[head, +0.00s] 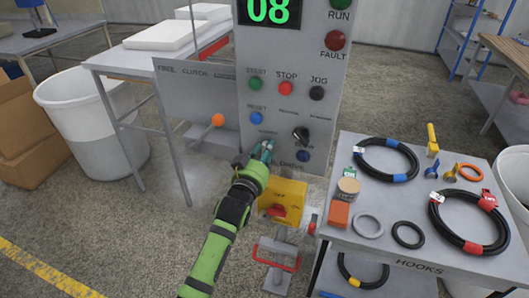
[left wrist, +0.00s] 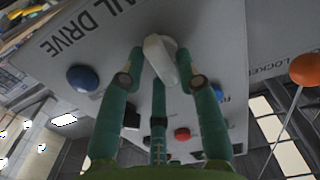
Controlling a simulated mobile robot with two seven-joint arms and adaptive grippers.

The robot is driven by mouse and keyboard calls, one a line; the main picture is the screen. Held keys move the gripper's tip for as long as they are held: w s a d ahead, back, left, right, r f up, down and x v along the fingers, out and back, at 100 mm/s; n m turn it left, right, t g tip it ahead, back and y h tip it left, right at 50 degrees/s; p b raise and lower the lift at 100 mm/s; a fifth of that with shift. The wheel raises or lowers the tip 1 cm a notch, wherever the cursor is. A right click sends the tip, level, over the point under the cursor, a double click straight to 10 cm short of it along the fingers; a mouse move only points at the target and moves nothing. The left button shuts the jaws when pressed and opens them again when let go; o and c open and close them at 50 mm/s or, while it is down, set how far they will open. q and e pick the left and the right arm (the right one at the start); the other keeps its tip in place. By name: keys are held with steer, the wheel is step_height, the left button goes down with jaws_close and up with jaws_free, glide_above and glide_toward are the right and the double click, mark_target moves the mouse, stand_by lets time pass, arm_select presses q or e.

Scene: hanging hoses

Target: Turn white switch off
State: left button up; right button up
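The white switch (left wrist: 158,58) is a pale knob on the grey control panel (head: 290,100), seen close in the left wrist view beside the "RAIL DRIVE" lettering. In the head view my left gripper (head: 262,150) hides it. In the left wrist view my left gripper (left wrist: 162,66) has its green fingers apart, one on each side of the knob, with a third finger behind. Small gaps seem to show between knob and fingertips; firm contact is not clear. My right gripper is not in view.
Near the switch are a blue button (head: 303,156), a black knob (head: 301,135) and an orange ball lever (head: 217,120). A yellow box (head: 287,194) with a red handle stands below. The hose table (head: 410,262) is at the right, a white bin (head: 92,120) at the left.

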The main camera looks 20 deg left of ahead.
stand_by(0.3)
arm_select(q)
steer(key=s, duration=1.2)
steer(key=shift+a, duration=0.25)
